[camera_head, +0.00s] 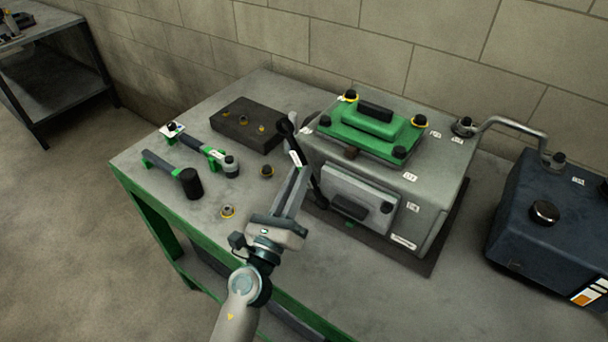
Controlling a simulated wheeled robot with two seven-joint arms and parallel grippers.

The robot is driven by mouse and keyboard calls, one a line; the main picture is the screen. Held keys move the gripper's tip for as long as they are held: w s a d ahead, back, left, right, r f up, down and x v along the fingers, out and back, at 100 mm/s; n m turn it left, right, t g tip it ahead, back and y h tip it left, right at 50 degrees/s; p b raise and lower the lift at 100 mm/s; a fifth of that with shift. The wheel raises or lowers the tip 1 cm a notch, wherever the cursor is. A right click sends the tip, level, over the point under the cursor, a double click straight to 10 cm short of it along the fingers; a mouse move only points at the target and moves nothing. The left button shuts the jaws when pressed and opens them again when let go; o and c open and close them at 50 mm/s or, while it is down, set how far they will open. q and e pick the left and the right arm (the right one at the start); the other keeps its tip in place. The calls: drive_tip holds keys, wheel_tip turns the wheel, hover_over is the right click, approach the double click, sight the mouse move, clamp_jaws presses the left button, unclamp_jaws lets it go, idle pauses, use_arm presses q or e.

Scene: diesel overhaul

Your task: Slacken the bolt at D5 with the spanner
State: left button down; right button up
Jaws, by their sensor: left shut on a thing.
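My left gripper (296,172) reaches up from the bottom and is shut on a dark long-handled tool, which appears to be the spanner (313,180). The spanner stands steeply tilted at the left side of the grey engine block (440,205). Its round upper end (285,127) is above the gripper, and its lower end is close to the left edge of the front cover (362,187). Whether it touches a bolt there is unclear. A dark bolt (386,207) shows on the cover's right side. White tags mark the block, but I cannot read which is D5. My right gripper is out of view.
The block carries a green top cover (372,130) with yellow-ringed bolts. A bent pipe (512,122) joins it to a dark blue unit (550,215). A dark bolt tray (245,125), a hammer-like tool (180,176) and loose bolts lie left on the bench (150,150).

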use_arm(q)
drive_tip(key=shift+w+a+f+n, duration=0.15)
drive_tip(key=shift+w+a+n, duration=0.1)
drive_tip(key=shift+n, duration=0.35)
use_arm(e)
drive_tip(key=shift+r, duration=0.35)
use_arm(q)
drive_tip(key=shift+y, duration=0.4)
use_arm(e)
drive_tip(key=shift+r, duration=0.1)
